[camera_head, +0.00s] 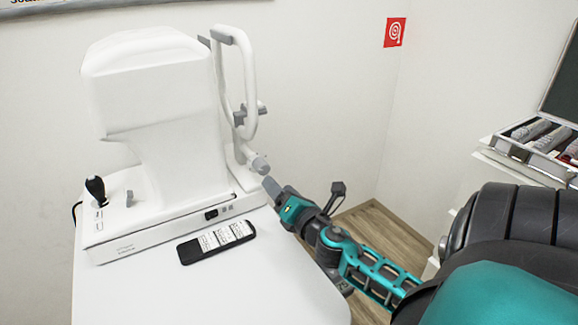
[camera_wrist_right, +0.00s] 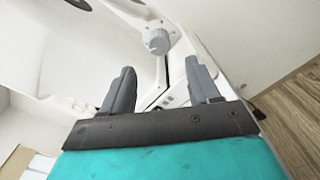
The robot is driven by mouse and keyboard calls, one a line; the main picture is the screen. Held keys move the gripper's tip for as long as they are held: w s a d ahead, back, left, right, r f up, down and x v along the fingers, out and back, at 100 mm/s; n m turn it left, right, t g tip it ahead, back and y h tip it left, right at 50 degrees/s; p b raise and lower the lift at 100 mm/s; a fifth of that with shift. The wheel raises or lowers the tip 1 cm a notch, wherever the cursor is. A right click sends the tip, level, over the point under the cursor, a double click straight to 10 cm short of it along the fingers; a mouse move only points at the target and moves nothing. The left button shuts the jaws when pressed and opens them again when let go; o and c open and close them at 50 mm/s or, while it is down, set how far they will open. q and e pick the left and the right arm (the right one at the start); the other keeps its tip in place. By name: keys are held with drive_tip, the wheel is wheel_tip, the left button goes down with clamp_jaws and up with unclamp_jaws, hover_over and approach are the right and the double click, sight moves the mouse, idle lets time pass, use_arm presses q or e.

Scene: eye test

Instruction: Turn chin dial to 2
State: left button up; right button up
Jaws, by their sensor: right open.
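The chin dial is a light grey knob (camera_head: 260,162) low on the white head-and-chin-rest frame (camera_head: 248,75) of the eye-test machine (camera_head: 160,110). In the right wrist view the dial (camera_wrist_right: 158,43) lies beyond the fingertips, roughly centred between them. No number can be read on it. My right gripper (camera_head: 271,186) is open and empty, just below and to the right of the dial in the head view. Its two grey fingers (camera_wrist_right: 160,68) stand apart in the wrist view, and neither visibly touches the dial. My left gripper is not in view.
The machine stands on a white table (camera_head: 250,290). A black handset (camera_head: 217,241) with white labels lies in front of it. A black joystick (camera_head: 96,188) rises from its base. An open lens case (camera_head: 540,140) is at the right. Wooden floor (camera_head: 385,230) shows beyond the table.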

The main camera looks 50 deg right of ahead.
drive_tip(key=v, duration=0.3)
drive_tip(key=shift+s, duration=0.25)
idle(0.4)
